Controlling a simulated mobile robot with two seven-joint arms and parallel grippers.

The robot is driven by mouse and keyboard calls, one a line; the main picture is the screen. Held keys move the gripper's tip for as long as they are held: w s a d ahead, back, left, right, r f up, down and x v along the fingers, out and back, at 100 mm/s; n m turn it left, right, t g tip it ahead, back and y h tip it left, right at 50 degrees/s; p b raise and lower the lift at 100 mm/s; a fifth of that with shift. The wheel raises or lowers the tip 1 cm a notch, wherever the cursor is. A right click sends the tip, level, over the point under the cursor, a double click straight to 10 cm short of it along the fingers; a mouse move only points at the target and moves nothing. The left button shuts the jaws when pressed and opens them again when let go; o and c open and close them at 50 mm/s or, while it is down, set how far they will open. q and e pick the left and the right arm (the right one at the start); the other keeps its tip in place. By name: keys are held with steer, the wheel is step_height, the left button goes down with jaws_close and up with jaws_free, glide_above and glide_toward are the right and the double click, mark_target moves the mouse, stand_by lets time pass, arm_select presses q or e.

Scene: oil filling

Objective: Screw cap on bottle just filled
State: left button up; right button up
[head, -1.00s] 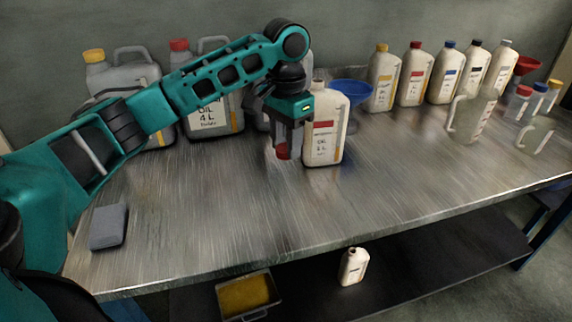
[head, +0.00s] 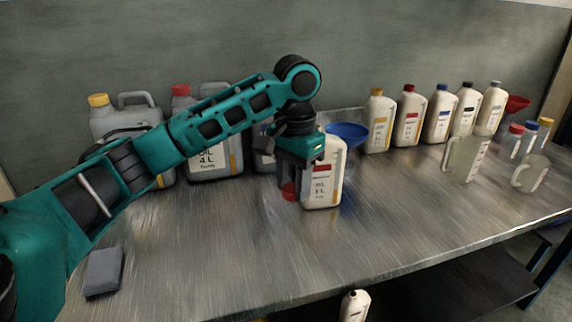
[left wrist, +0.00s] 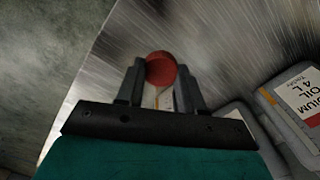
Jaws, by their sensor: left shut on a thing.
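A red cap (head: 289,191) is held between the fingertips of my left gripper (head: 289,182), which points down over the table. It also shows between the fingers (left wrist: 160,82) in the left wrist view as a round red cap (left wrist: 161,68). A white one-litre oil bottle with a red label (head: 325,175) stands upright just right of the gripper. The gripper overlaps its upper left side, and its mouth is hidden. The cap appears low beside the bottle, not on it. I cannot tell whether gripper and bottle touch. My right gripper is out of view.
A blue funnel (head: 348,131) is behind the bottle. Large grey canisters (head: 215,155) stand back left, and several capped bottles (head: 408,117) back right. A grey block (head: 103,272) lies front left. The front middle of the metal table (head: 230,260) is clear.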

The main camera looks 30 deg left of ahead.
arm_select(q)
steer(key=s+d+f+n, duration=0.2)
steer(key=s+d+f, duration=0.4)
steer(key=d, duration=0.2)
steer(key=shift+d+f, duration=0.2)
steer(key=shift+f, duration=0.1)
steer(key=shift+a, duration=0.15)
